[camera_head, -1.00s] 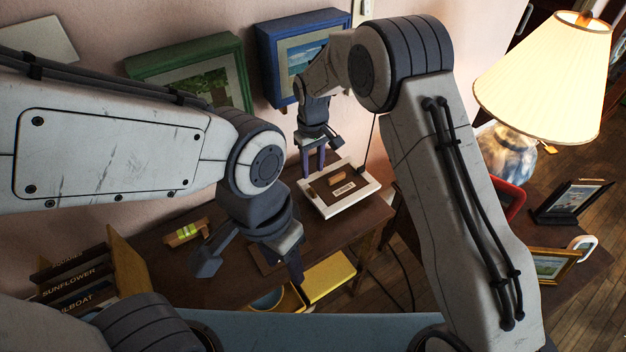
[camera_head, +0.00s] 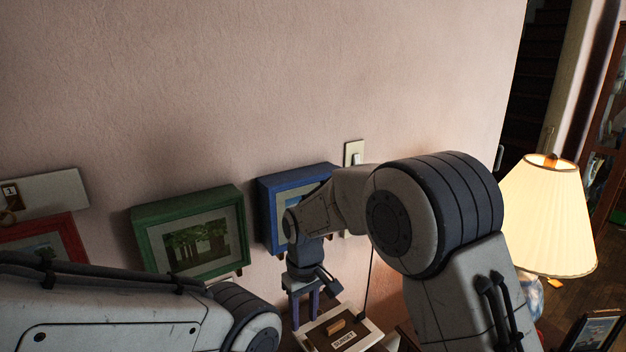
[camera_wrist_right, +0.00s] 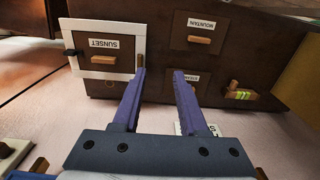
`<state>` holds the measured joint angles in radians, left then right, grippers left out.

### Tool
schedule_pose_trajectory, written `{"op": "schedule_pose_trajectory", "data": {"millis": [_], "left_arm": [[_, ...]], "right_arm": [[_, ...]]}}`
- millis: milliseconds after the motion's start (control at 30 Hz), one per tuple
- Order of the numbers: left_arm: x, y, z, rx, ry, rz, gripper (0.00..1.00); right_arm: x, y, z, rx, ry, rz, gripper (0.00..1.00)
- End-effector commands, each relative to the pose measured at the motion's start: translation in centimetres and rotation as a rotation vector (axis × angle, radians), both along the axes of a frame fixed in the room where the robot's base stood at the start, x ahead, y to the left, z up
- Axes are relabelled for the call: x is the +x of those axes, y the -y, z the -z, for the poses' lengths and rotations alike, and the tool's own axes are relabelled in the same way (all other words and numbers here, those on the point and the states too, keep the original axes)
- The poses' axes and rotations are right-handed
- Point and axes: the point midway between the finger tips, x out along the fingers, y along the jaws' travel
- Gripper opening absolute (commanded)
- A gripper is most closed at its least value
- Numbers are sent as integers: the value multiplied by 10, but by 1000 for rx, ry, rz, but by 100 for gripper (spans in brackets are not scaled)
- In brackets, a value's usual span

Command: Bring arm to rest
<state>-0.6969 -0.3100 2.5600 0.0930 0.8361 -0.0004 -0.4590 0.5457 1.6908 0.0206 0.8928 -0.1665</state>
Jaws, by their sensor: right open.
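My right gripper (camera_head: 305,312) is open and empty, pointing down just left of a white-framed dark panel (camera_head: 373,334) labelled SUNSET with a small wooden knob (camera_head: 336,326). In the right wrist view its two purple fingers (camera_wrist_right: 159,76) stand apart with nothing between them. There the SUNSET panel (camera_wrist_right: 83,69) shows upside down at the upper left, beside the left finger's tip. My left arm comes in at the lower left of the head view. Its gripper lies below the picture's edge and is hidden.
A blue-framed picture (camera_head: 265,203) hangs behind my right wrist, a green-framed one (camera_head: 149,234) to its left, and a red-framed one (camera_head: 73,241) farther left. A lit lamp (camera_head: 546,216) stands at right. A MOUNTAIN-labelled drawer front (camera_wrist_right: 220,32) shows in the wrist view.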

Motion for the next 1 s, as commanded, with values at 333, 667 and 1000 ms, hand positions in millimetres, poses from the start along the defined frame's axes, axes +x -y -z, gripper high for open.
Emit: {"op": "schedule_pose_trajectory", "data": {"millis": [333,667,1000], "left_arm": [[0,0,0,0,0,0,50],[0,0,0,0,0,0,50],[0,0,0,0,0,0,50]], "right_arm": [[-177,27,-66,48,6,-21,42],[-263,66,-60,70,-1,-25,42],[-267,67,-59,69,-3,-24,42]]}}
